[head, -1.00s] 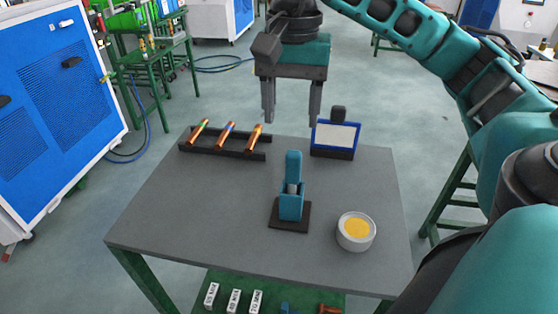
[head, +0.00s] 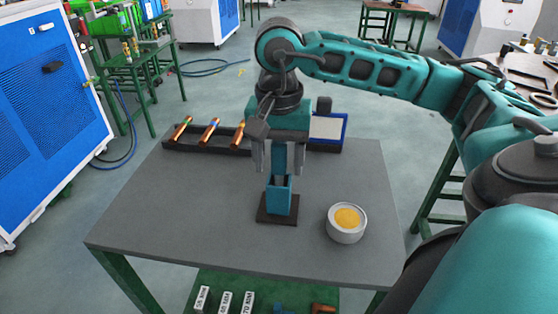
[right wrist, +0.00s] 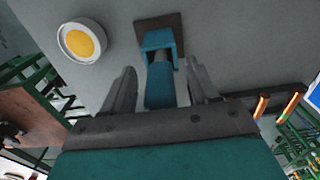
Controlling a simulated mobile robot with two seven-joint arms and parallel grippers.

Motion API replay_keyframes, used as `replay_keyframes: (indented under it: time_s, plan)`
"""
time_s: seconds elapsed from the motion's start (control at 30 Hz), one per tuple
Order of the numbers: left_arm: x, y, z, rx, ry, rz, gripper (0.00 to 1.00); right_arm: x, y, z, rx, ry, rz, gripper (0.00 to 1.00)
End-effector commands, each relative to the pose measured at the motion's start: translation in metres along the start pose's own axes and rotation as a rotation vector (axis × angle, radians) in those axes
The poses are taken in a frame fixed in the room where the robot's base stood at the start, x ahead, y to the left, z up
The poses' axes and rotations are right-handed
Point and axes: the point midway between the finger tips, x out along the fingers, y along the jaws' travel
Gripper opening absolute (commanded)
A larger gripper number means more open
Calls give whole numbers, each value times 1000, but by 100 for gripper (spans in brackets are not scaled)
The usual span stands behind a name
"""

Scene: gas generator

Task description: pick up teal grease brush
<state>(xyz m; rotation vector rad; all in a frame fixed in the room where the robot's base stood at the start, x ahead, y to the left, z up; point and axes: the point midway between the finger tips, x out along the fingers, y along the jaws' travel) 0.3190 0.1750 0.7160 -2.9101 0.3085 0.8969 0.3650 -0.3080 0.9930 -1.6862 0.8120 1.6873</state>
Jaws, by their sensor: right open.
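The teal grease brush stands upright in a teal holder (head: 279,196) on a dark square base on the grey table. In the head view my right gripper (head: 279,168) hangs directly over the holder, fingers pointing down, and hides most of the brush. In the right wrist view the brush's teal handle (right wrist: 160,90) shows between the two spread fingers of the right gripper (right wrist: 163,68), with gaps on both sides. The holder (right wrist: 158,39) lies beyond the fingertips. The right gripper is open and holds nothing. My left gripper is not in view.
A grey tin of yellow grease (head: 346,222) stands right of the holder. A dark rack (head: 190,147) with copper-coloured rods and a blue-framed panel (head: 328,128) stand at the table's back. The front left of the table (head: 170,225) is clear.

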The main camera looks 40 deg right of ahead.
Motion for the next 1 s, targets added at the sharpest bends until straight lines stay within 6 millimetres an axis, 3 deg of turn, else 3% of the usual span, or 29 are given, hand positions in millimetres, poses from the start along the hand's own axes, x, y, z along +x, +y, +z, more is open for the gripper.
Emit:
replay_keyframes:
  time_s: [0.2,0.77,1.0]
  plan:
    - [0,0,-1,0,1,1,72,0,0,0,0,1,-1,58]
    - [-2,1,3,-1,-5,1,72,0,0,0,0,0,-1,4]
    - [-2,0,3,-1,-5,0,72,-1,0,0,0,1,-2,3]
